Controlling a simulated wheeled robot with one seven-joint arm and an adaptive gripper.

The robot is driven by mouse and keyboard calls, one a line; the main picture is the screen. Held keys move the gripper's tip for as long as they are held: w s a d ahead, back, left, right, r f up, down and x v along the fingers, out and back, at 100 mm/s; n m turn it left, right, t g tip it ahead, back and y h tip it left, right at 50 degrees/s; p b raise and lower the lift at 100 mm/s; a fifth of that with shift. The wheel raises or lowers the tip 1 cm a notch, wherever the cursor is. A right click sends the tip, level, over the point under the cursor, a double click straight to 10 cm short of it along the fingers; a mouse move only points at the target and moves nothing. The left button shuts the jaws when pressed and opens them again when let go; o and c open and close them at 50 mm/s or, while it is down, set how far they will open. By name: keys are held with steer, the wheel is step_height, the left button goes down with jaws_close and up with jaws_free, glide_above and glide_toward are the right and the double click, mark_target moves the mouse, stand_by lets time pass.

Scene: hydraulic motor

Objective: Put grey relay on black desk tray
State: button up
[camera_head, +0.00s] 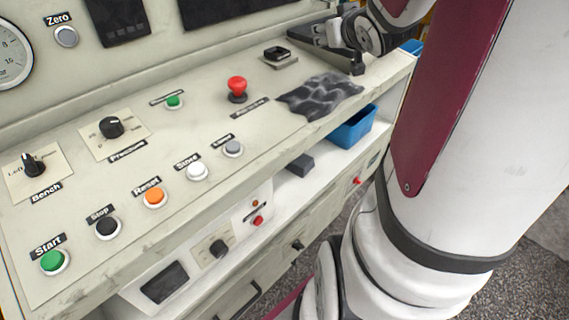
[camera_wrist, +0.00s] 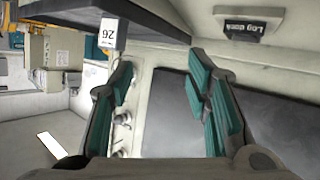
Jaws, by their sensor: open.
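My gripper (camera_head: 356,64) is at the back right of the bench top, partly hidden by my arm. In the wrist view its teal-padded fingers (camera_wrist: 164,88) are wide apart with nothing held between them. A flat black tray-like piece (camera_head: 312,36) lies beside and behind the gripper; I take it for the desk tray. A broad dark surface (camera_wrist: 260,125) fills the lower right of the wrist view, partly behind a finger. I cannot identify the grey relay with certainty; a small dark grey block (camera_head: 300,165) lies on the lower shelf.
The bench panel holds several buttons and knobs, including a raised red stop button (camera_head: 237,87). A crumpled dark cloth (camera_head: 319,95) lies near the right edge. A blue bin (camera_head: 352,128) stands on the lower shelf. A pale piece marked "26" (camera_wrist: 112,34) shows beyond the left finger.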

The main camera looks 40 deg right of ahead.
steer(key=s+a+g, duration=0.1)
steer(key=a, duration=0.2)
steer(key=a+g+y, duration=0.1)
steer(key=a, duration=0.3)
steer(key=s+a+f+g, duration=0.1)
steer(key=a, duration=0.3)
steer(key=shift+s+a+y, duration=0.25)
steer(key=shift+s+y, duration=0.1)
steer(key=shift+y, duration=0.05)
steer(key=shift+n+g+y, duration=0.5)
steer(key=shift+g+y, duration=0.3)
steer(key=shift+g, duration=0.1)
steer(key=s+a, duration=0.1)
steer(key=a, duration=0.1)
steer(key=s+a+f, duration=0.1)
steer(key=s+a, duration=0.1)
steer(key=a, duration=0.1)
steer(key=s+a, duration=0.1)
steer(key=a, duration=0.2)
steer(key=shift+s+f, duration=0.25)
steer(key=shift+f, duration=0.1)
steer(key=s+a+f+n+g+y, duration=0.3)
steer(key=s+a+g+y, duration=0.1)
steer(key=s+a, duration=1.1)
steer(key=shift+s+g, duration=0.35)
steer(key=shift+g, duration=0.15)
